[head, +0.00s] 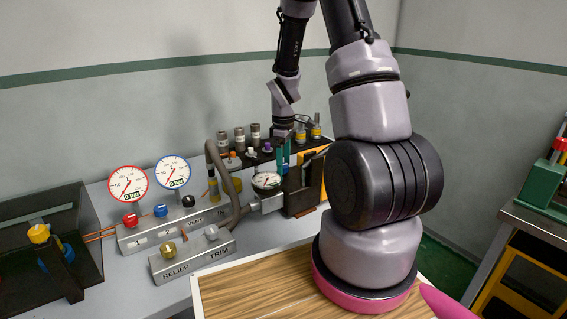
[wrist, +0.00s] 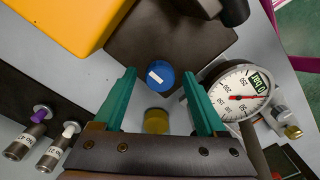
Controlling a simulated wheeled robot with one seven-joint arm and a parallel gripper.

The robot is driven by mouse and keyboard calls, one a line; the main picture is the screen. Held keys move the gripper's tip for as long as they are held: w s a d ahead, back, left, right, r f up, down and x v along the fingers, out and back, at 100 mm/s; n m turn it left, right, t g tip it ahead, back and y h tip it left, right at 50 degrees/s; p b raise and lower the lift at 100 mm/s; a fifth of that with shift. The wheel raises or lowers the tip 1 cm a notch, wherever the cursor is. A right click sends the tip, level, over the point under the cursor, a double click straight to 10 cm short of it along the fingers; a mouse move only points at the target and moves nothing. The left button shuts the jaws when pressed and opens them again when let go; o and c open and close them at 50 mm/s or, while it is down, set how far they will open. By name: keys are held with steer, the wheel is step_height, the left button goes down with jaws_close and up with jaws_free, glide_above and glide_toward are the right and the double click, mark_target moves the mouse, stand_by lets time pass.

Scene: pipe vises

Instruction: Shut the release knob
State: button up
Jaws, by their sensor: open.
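My gripper (head: 284,158) is open, with teal fingers pointing down beside the round gauge at the back of the bench. In the wrist view my gripper (wrist: 160,75) has a round blue knob (wrist: 160,75) with a white stripe between its fingertips, with a gap on both sides. A brass-yellow round piece (wrist: 156,121) shows nearer the palm between the fingers. I cannot read a release label, so I cannot tell which one is the release knob. The fingers' height above the blue knob is unclear. In the head view the knob is hidden.
A white gauge (wrist: 239,92) reading 0 bar sits close to the right finger. A yellow block (wrist: 60,25) is at upper left. Several capped cylinders (head: 240,140) stand on a rack behind. A RELIEF/TRIM block (head: 192,258) and two dial gauges (head: 129,183) are further left.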

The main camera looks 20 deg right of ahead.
jaws_close()
steer(key=shift+m, duration=0.4)
steer(key=m, duration=0.3)
steer(key=shift+m, duration=0.4)
steer(key=m, duration=0.9)
steer(key=shift+w+m, duration=0.1)
steer(key=shift+m, duration=2.1)
